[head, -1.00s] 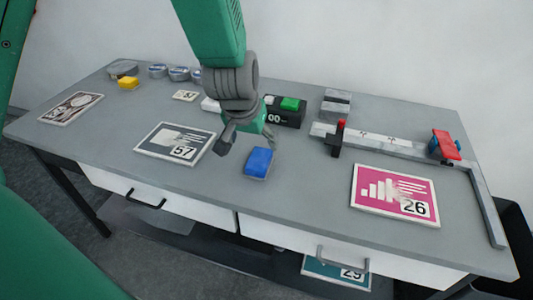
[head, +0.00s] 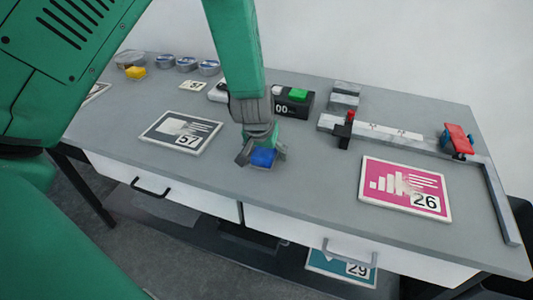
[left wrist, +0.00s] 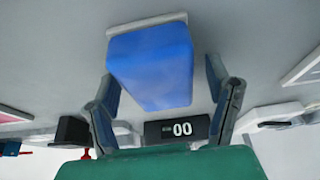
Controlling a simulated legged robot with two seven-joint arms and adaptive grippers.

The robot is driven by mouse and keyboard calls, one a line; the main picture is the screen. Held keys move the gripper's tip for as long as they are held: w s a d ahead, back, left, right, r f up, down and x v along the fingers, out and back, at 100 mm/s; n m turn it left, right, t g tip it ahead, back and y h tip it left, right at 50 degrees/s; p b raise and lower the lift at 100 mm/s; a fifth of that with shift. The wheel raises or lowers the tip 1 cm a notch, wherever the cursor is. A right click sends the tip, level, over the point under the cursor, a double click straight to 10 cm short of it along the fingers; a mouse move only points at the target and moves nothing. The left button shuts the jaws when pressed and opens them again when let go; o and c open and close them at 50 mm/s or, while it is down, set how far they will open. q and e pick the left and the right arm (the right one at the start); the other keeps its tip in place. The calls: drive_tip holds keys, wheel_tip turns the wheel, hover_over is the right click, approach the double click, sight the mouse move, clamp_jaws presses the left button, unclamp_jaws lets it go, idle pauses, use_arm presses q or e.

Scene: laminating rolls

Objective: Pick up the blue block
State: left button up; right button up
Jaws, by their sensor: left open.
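The blue block (head: 263,158) lies on the grey table near its front edge, in the middle of the head view. My left gripper (head: 262,160) is right over it, fingers open, one on each side of the block. In the left wrist view the blue block (left wrist: 152,68) is large, between the two open fingers of the left gripper (left wrist: 162,92), with a gap on each side. A pale strip shows along the block's far edge there. The gripper's palm hides part of the block in the head view. My right gripper is not in view.
Behind stand a black box with a green top (head: 293,100) and a ruler rail (head: 385,136). Drawer handles (head: 150,188) stick out in front.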

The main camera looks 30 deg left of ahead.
use_arm(q)
drive_tip(key=shift+r, duration=0.1)
drive_tip(key=shift+c, duration=0.4)
drive_tip(key=c, duration=1.2)
wheel_tip(320, 180, up, 10)
drive_tip(key=shift+p, duration=0.95)
drive_tip(key=o, duration=0.5)
drive_tip(key=shift+c, duration=0.2)
drive_tip(key=c, duration=0.3)
